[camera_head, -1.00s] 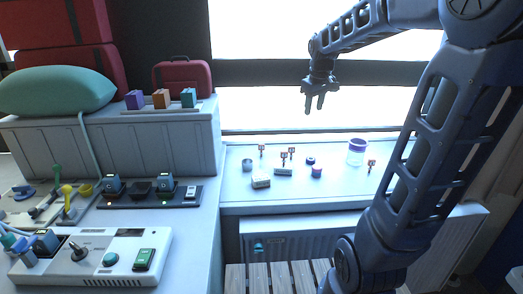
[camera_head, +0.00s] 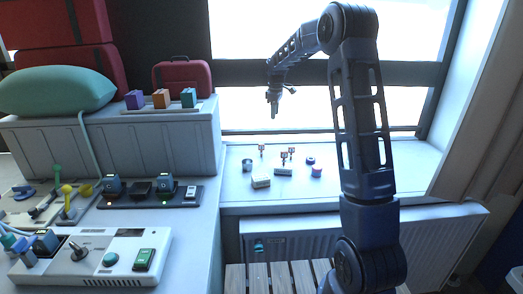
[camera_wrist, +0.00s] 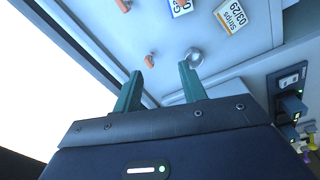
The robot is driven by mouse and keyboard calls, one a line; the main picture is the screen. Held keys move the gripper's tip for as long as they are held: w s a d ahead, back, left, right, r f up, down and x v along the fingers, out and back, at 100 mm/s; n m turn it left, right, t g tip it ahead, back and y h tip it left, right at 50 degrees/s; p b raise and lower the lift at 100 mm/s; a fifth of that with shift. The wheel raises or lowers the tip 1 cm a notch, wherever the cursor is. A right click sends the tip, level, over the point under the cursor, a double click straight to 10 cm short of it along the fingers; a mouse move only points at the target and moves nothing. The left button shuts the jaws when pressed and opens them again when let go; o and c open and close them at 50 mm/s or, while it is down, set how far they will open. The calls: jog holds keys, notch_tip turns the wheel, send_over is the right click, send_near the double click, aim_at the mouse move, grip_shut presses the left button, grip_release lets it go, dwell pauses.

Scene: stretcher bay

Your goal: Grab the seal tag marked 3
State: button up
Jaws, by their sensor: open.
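Small orange-brown tags stand on the windowsill: one alone at the back left (camera_head: 261,148) and a pair further right, a front tag (camera_head: 284,155) and a back tag (camera_head: 292,151). Their numbers are too small to read, so I cannot tell which is marked 3. My gripper (camera_head: 274,115) is open and empty, pointing down above the sill near these tags. In the wrist view, my gripper (camera_wrist: 160,72) shows its two green fingers apart. One orange tag (camera_wrist: 149,61) appears between and just beyond the fingertips; another tag (camera_wrist: 123,5) is at the top edge.
A round metal pot (camera_head: 247,164), a pale box (camera_head: 261,182), a grey box (camera_head: 283,171) and purple-topped containers (camera_head: 316,171) share the sill (camera_head: 235,195). In the wrist view, a box labelled Strips (camera_wrist: 237,15) lies near the metal pot (camera_wrist: 194,57). The cabinet (camera_head: 160,150) stands left.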

aim_at(261, 145)
jog(key=w+a+f+n, duration=0.1)
jog(key=w+a+f, duration=0.1)
jog(key=f, duration=0.4)
jog(key=w+a+f+n, duration=0.1)
jog(key=w+f, duration=0.3)
jog(key=f, duration=0.2)
jog(key=w+a+f+n+g, duration=0.1)
jog(key=w+a+f, duration=0.1)
jog(key=f, duration=0.4)
jog(key=shift+w+a+n, duration=0.3)
jog(key=shift+w+a, duration=0.05)
jog(key=shift+w, duration=0.4)
jog(key=shift+w+f, duration=0.2)
jog(key=shift+f, duration=2.3)
jog(key=shift+c, duration=0.2)
grip_shut()
